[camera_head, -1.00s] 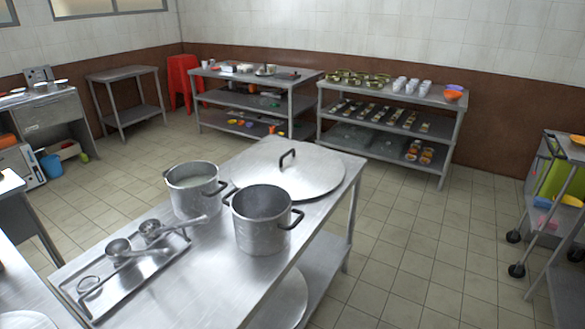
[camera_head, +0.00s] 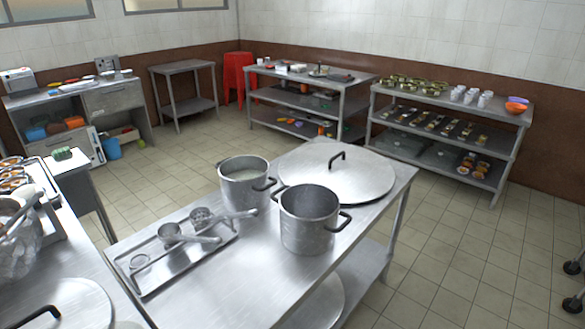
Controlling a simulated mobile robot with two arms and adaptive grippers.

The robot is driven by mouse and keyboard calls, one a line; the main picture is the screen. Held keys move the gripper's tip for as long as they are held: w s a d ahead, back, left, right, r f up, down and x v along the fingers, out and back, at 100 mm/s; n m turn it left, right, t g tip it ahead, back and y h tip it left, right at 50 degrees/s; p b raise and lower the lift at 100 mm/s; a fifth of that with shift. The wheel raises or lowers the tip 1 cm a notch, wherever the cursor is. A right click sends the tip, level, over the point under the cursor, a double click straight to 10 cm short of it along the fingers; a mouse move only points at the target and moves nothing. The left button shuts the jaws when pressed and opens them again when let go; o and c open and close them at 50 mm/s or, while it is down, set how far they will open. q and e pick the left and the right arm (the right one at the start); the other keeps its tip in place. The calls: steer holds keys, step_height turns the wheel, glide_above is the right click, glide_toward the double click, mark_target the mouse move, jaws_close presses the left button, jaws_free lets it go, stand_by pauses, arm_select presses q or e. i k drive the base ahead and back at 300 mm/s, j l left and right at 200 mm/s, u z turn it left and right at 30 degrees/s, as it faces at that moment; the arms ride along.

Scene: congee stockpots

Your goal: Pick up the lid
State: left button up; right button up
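A large round metal lid (camera_head: 352,176) with a black handle lies flat on the far end of the steel table (camera_head: 262,262). A second lid (camera_head: 68,306) with a black handle lies on the counter at the lower left, partly cut off by the frame edge. A third round metal disc (camera_head: 318,303) shows in part on the table's lower shelf. Two stockpots stand on the table: one (camera_head: 244,190) holds pale liquid, the nearer one (camera_head: 308,222) looks empty. Neither gripper is in view.
A tray (camera_head: 150,284) with ladles lies on the table's left part. The left counter (camera_head: 112,287) holds bowls and dishes. Shelves (camera_head: 290,92) and (camera_head: 505,165) stand along the back wall. Tiled floor is clear around the table's far and right sides.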

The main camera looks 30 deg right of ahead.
mark_target(356, 174)
steer(key=l+u, duration=1.05)
steer(key=k+l+u, duration=0.1)
steer(key=l, duration=0.3)
steer(key=k+l+u, duration=0.1)
steer(key=l, duration=0.3)
steer(key=k+l+u, duration=0.1)
steer(key=l, duration=0.3)
steer(key=k+l, duration=0.1)
steer(key=l, duration=0.25)
steer(key=k+l+u, duration=0.15)
steer(key=l, duration=0.25)
steer(key=k+l+u, duration=0.1)
steer(key=l, duration=0.25)
steer(key=k+l+u, duration=0.1)
steer(key=l, duration=0.25)
steer(key=k, duration=0.1)
